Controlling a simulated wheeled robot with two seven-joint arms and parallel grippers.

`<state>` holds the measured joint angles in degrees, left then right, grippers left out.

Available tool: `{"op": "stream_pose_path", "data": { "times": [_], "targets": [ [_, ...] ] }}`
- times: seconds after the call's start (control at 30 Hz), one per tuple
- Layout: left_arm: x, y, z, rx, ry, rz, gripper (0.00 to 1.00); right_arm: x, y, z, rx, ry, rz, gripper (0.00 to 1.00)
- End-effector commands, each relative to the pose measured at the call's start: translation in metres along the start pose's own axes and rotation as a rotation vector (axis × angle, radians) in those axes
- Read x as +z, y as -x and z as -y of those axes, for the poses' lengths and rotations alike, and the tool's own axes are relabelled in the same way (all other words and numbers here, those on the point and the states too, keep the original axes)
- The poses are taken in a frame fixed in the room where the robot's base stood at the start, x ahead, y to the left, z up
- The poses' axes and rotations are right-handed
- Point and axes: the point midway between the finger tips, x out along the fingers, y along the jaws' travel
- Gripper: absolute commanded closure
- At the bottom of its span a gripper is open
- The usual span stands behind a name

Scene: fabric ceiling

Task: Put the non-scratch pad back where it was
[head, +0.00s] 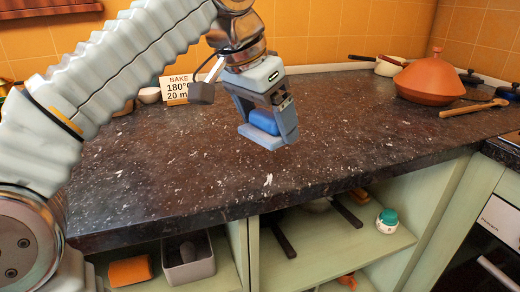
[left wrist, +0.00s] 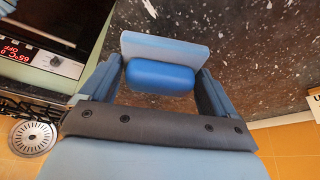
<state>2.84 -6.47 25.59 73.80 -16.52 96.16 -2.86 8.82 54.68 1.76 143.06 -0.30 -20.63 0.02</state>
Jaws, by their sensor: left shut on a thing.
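The non-scratch pad looks like a rounded blue block (head: 263,122) with a flat light-blue piece at its outer end. It is between the fingers of my left gripper (head: 265,128), above the dark speckled countertop (head: 330,150). The left wrist view shows the blue block (left wrist: 160,77) between the two fingers, with the light-blue flat piece beyond them. My left gripper is shut on it. The pad looks clear of the counter, but the exact gap is hard to tell. My right gripper is not in view.
The open green shelf below holds an orange block (head: 130,270), a grey bin (head: 188,262) and a teal-lidded jar (head: 387,221). A recipe card (head: 177,88) stands at the back. A terracotta tagine (head: 430,80) and a wooden spoon (head: 473,107) are at right. The middle counter is clear.

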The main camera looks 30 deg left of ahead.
Motion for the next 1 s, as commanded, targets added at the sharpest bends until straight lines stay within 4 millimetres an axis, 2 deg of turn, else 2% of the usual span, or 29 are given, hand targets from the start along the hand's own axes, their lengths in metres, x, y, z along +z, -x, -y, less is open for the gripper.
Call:
{"op": "stream_pose_path", "data": {
  "times": [0.03, 0.23, 0.37, 0.5, 0.87, 0.9, 0.97, 1.0],
  "targets": [
    [0.002, -0.009, 0.005, -0.001, 0.002, 0.000, 0.39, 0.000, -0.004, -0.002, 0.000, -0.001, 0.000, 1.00],
    [0.002, -0.023, 0.016, 0.000, 0.000, -0.001, 0.39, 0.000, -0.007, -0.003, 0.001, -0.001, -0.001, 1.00],
    [0.005, -0.043, 0.031, -0.001, 0.003, 0.002, 0.39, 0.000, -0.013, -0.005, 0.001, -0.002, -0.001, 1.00],
    [0.014, -0.063, 0.030, -0.001, 0.000, 0.000, 0.39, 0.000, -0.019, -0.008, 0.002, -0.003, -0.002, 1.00],
    [0.016, -0.068, 0.029, 0.000, 0.000, -0.002, 0.39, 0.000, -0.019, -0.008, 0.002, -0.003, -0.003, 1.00],
    [0.016, -0.068, 0.029, 0.000, 0.000, -0.001, 0.07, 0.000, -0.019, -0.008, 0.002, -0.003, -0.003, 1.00],
    [0.015, -0.068, 0.029, 0.000, 0.000, -0.001, 0.00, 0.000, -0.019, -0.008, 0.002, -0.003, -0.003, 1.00],
    [0.015, -0.068, 0.029, 0.000, 0.000, -0.001, 0.00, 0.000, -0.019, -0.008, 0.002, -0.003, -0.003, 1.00]
  ]
}}
